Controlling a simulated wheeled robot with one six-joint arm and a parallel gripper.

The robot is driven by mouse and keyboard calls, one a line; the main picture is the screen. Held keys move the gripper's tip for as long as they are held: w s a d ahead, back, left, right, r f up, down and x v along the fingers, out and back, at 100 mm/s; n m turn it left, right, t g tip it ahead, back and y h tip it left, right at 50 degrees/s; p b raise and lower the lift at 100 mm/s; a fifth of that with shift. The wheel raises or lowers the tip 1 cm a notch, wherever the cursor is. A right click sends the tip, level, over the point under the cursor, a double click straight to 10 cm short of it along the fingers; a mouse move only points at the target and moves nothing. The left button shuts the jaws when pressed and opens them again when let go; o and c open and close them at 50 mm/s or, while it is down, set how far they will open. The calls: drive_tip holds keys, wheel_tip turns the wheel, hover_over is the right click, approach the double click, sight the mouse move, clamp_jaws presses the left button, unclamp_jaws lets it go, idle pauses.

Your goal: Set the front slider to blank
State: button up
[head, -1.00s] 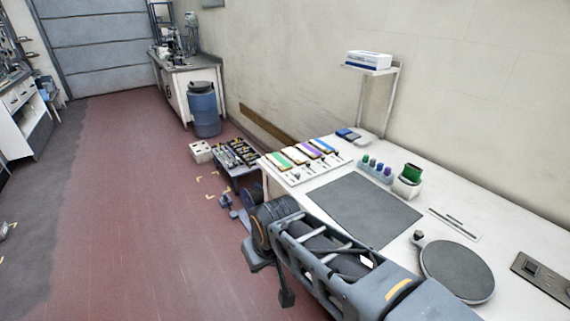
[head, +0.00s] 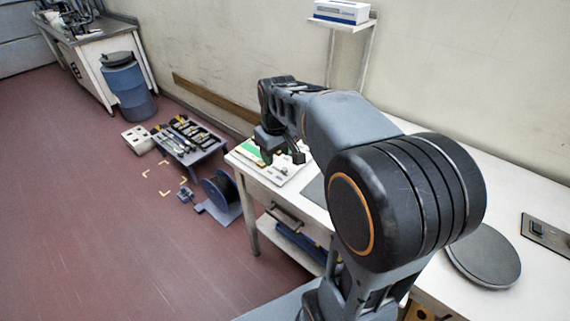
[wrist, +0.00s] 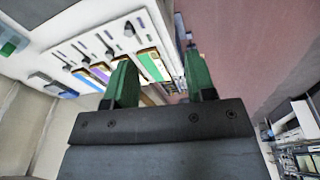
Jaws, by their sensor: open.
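The white slider board (wrist: 150,22) lies on the bench, with several coloured strips and a short slot with a small dark knob by each. The green strip (wrist: 150,66) is nearest the board's outer edge; its knob (wrist: 128,30) shows beyond it. Purple (wrist: 100,72) and blue (wrist: 82,76) strips lie to the left.
A tool tray on a low stand (head: 190,140), a white box (head: 138,139) and a cable reel (head: 222,190) are on the floor left of the bench. A wall shelf (head: 342,23) stands behind. A round grey disc (head: 484,256) lies at the bench's right.

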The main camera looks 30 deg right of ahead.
drive_tip(key=n+g, duration=0.2)
hover_over(284, 169)
wheel_tip(284, 169, down, 2)
drive_tip(key=f, duration=0.1)
wheel_tip(284, 169, down, 13)
drive_tip(key=shift+d+f+p, duration=0.1)
drive_tip(key=shift+f+p, duration=0.1)
drive_tip(key=shift+p, duration=0.1)
clamp_jaws()
idle(0.3)
